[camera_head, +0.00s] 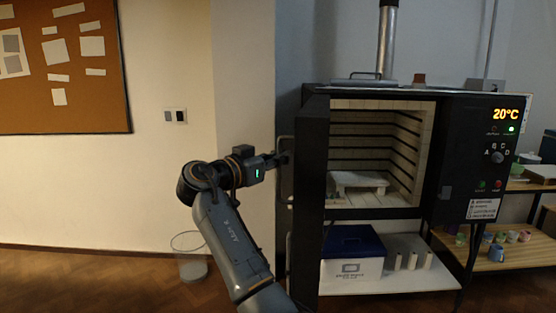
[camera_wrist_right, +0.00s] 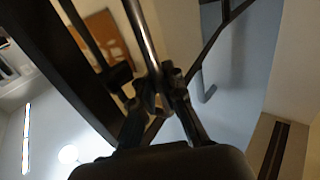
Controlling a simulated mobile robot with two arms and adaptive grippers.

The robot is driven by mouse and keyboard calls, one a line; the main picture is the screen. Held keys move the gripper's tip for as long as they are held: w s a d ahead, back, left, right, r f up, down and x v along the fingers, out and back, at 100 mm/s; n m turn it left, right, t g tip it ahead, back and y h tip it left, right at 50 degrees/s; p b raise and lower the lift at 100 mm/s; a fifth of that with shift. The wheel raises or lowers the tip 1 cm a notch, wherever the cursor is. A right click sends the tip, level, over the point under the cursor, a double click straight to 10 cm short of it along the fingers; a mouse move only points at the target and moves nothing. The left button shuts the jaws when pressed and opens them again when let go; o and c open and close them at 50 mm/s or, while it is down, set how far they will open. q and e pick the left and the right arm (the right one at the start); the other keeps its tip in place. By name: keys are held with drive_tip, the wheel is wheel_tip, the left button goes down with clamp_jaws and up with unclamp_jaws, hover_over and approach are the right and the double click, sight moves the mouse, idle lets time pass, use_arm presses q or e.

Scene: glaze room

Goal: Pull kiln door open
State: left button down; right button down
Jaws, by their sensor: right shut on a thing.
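The kiln (camera_head: 457,150) stands at the right of the head view, with a panel reading 20°C. Its dark door (camera_head: 308,190) is swung open and shows nearly edge-on at the left of the chamber. The pale brick chamber (camera_head: 375,150) is exposed, with a small white shelf (camera_head: 360,182) inside. My right gripper (camera_head: 283,158) is at the door's outer side, shut on the door handle (camera_head: 284,172). In the right wrist view the fingers (camera_wrist_right: 158,88) close around the metal handle bar (camera_wrist_right: 143,38). My left gripper is not in view.
Under the kiln, a blue-lidded box (camera_head: 352,255) stands on a white shelf. A clear bin (camera_head: 192,262) stands on the wooden floor behind my right arm. Shelves with small colored pots (camera_head: 500,238) are at the far right. Floor at the lower left is free.

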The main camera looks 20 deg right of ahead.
drive_tip(key=shift+w+a+f, duration=0.1)
drive_tip(key=shift+a+f, duration=0.1)
drive_tip(key=shift+f, duration=0.05)
drive_tip(key=shift+d, duration=0.1)
